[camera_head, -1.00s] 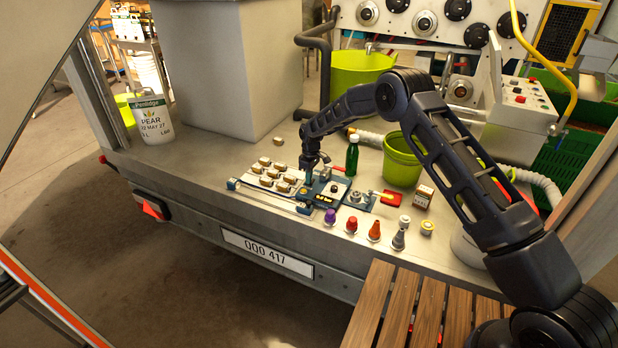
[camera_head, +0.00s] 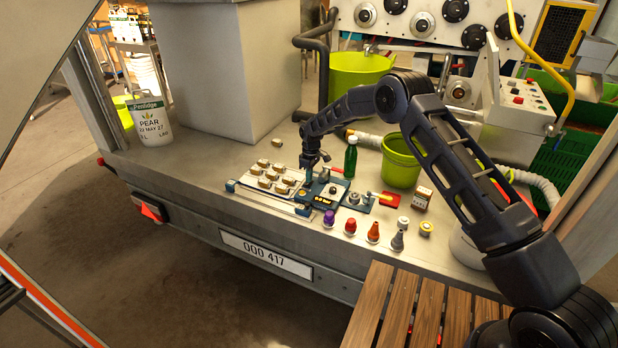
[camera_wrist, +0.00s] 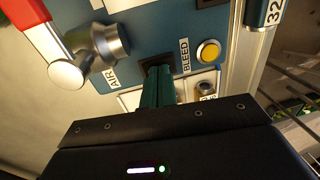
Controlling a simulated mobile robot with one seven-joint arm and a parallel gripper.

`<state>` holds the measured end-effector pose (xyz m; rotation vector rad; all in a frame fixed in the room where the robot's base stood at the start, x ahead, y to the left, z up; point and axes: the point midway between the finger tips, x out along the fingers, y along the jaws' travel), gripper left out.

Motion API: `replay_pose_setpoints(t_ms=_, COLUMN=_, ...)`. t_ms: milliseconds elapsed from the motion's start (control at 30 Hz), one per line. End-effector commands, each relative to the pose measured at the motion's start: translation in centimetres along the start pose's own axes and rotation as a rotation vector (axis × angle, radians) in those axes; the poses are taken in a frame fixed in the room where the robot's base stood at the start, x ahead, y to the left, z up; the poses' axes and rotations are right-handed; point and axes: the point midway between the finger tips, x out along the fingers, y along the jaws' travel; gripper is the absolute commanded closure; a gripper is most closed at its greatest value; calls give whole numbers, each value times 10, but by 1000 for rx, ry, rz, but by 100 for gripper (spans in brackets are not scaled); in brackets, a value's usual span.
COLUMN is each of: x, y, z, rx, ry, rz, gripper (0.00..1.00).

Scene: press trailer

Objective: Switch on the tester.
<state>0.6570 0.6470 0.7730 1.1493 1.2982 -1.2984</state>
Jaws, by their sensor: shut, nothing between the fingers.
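The tester (camera_head: 318,188) is a low blue unit on the trailer deck, with a lit amber display (camera_head: 323,198) that appears to read 0.0 bar. In the wrist view its blue panel (camera_wrist: 160,28) carries a metal AIR fitting (camera_wrist: 95,50) with a red lever (camera_wrist: 28,15), and a yellow BLEED button (camera_wrist: 208,50). My gripper (camera_head: 310,176) is over the left part of the tester, pointing down. Its green fingers (camera_wrist: 158,86) are together and empty, at a dark square part (camera_wrist: 156,64) left of the BLEED button. They partly hide that part; I cannot tell whether they touch it.
A tray of several tan blocks (camera_head: 270,181) lies left of the tester. A green bottle (camera_head: 351,158) and green bucket (camera_head: 402,160) stand behind it. Coloured fittings, including a red one (camera_head: 350,226), stand in front near the deck edge. A small box (camera_head: 422,197) is at right.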

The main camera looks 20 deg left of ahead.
Motion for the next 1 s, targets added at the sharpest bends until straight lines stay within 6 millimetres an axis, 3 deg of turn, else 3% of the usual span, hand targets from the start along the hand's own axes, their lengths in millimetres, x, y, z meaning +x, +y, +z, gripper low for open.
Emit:
replay_pose_setpoints(t_ms=167, x=-18, y=-4, z=0, rx=-1, ry=1, rz=1, gripper=100)
replay_pose_setpoints(t_ms=700, x=-114, y=-28, z=0, rx=0, ry=1, rz=1, gripper=100)
replay_pose_setpoints(t_ms=1000, x=-134, y=-33, z=0, rx=1, ry=0, rz=0, gripper=100)
